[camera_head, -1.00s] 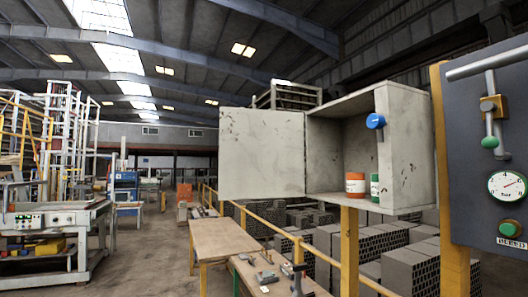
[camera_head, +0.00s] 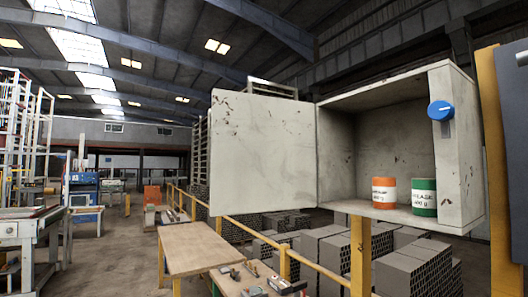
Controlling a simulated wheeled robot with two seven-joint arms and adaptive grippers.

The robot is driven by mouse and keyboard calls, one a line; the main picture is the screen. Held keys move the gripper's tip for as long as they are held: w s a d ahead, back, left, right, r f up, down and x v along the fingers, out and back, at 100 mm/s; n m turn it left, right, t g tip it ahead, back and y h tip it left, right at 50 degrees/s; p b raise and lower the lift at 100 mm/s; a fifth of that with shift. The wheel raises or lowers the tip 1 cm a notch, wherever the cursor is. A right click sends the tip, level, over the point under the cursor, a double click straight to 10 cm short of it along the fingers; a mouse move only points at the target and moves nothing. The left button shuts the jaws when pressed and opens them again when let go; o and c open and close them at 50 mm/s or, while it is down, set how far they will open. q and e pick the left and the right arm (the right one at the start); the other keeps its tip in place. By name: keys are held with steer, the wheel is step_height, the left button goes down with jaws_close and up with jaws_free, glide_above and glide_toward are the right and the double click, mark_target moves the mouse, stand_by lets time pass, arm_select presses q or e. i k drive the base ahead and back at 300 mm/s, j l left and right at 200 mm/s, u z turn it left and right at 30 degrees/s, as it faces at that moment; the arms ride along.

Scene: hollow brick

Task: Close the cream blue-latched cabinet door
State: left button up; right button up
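The cream cabinet (camera_head: 472,150) stands at the right on a yellow post. Its door (camera_head: 262,150) is wide open, swung out to the left of the box. The blue latch knob (camera_head: 441,111) is at the front edge of the cabinet's right wall. An orange-and-white can (camera_head: 384,192) and a green-and-white can (camera_head: 423,197) stand inside on the cabinet floor. Neither gripper is in view.
A wooden table (camera_head: 190,247) and a lower bench (camera_head: 250,282) with small tools stand below the door. A yellow rail (camera_head: 240,226) and stacked hollow bricks (camera_head: 410,275) lie behind and beneath the cabinet. A dark panel on a yellow post (camera_head: 500,170) is at the right edge. The floor at left is partly clear.

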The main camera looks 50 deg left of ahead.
mark_target(263, 151)
steer(key=j+z, duration=0.1)
steer(key=j, duration=0.35)
steer(key=j+z, duration=0.1)
steer(key=j, duration=0.35)
steer(key=k+j+z, duration=0.1)
steer(key=j, duration=0.8)
steer(key=k+j+z, duration=0.15)
steer(key=j, duration=0.3)
steer(key=j+z, duration=0.1)
steer(key=j, duration=0.35)
steer(key=k+j+z, duration=0.1)
steer(key=j, duration=0.35)
steer(key=k+j+z, duration=0.1)
steer(key=j, duration=0.3)
steer(key=k, duration=0.05)
